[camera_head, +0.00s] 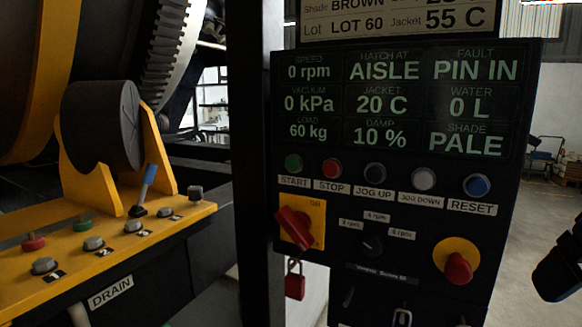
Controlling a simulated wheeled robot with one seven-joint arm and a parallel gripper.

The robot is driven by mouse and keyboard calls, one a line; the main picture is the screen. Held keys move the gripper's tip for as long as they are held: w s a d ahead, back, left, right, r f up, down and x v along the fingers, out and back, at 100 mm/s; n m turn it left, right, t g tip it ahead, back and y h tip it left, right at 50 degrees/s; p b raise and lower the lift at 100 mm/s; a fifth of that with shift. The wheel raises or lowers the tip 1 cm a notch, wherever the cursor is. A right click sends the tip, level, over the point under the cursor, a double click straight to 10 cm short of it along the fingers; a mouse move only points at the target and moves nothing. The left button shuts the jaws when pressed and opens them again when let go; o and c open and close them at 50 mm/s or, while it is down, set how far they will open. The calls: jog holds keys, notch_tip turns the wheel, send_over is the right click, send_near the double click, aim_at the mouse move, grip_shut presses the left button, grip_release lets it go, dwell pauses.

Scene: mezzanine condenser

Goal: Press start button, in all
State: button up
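The green START button (293,163) is at the left end of the button row on a dark control panel (262,290). Its label (293,182) is just below it. The display (395,102) above reads 0 rpm, AISLE, PIN IN, 0 kPa, 20 C, 0 L, 60 kg, 10 % and PALE. A dark end piece, which looks like my gripper (558,272), enters at the right edge, well right of the panel and far from START. Its fingers cannot be made out, and nothing is seen held in it.
Right of START are red STOP (332,168), black JOG UP (375,173), grey JOG DOWN (423,179) and blue RESET (476,186). Below are a red rotary switch (295,228), a red padlock (295,284) and a red mushroom button (459,268). A yellow valve ledge (70,262) is left.

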grip_shut()
dwell(1.5)
